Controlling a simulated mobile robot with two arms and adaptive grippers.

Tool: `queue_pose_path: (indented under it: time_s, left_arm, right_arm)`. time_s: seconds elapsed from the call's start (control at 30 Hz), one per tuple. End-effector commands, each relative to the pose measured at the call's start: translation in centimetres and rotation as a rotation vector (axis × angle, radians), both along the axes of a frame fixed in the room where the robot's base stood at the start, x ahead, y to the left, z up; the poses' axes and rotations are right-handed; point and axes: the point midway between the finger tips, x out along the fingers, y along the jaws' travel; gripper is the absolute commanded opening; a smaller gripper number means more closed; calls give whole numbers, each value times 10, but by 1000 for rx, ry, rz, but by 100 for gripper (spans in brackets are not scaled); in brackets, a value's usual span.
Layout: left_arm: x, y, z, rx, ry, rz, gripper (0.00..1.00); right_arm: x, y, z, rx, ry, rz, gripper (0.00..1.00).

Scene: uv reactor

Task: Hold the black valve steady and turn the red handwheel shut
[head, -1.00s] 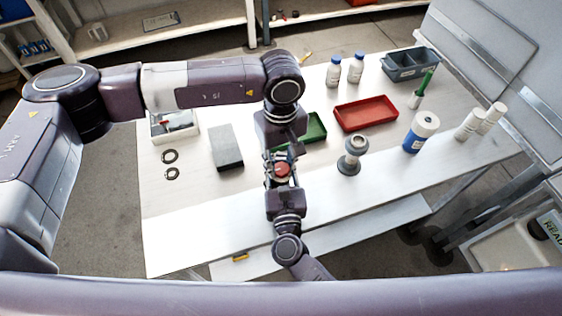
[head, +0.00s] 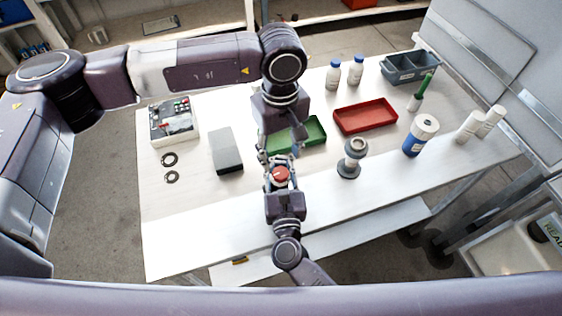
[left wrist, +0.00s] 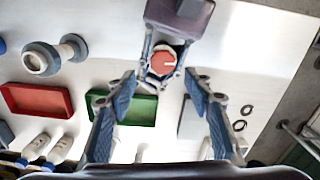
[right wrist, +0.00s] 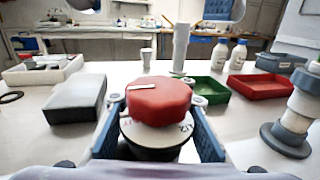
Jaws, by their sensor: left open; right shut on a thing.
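The black valve (right wrist: 150,152) shows in the right wrist view, with a pale dial plate and the red handwheel (right wrist: 158,101) on top. The handwheel has a white mark, which points left there; it also shows in the head view (head: 280,175) and the left wrist view (left wrist: 163,61). My right gripper (head: 280,168) is shut on the valve body below the wheel, one blue finger on each side. My left gripper (left wrist: 160,97) is open and empty, facing the wheel from the far side, its fingers apart from it. In the head view the valve body is mostly hidden.
Behind are a green tray (head: 312,130) and a red tray (head: 365,115). A grey flanged fitting (head: 351,160) stands to the right. A grey block (head: 227,150), black rings (head: 170,160) and a control box (head: 174,122) lie left. The table's front strip is clear.

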Motion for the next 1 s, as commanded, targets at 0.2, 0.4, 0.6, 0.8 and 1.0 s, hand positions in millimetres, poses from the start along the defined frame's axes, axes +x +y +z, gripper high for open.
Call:
queue_pose_path:
  time_s: [0.2,0.4,0.6,0.8,1.0]
  left_arm:
    - [1,0,45,-1,-4,1,47]
    - [1,0,65,0,-1,1,47]
    - [1,1,68,0,-1,0,47]
    - [1,0,68,0,-1,0,47]
    - [1,0,68,0,-1,0,47]
  right_arm:
    - [0,0,0,0,-1,-1,0]
    - [0,0,0,0,-1,-1,0]
    - [0,0,0,0,-1,-1,0]
    - [0,0,0,0,-1,-1,0]
    - [0,0,0,0,0,-1,27]
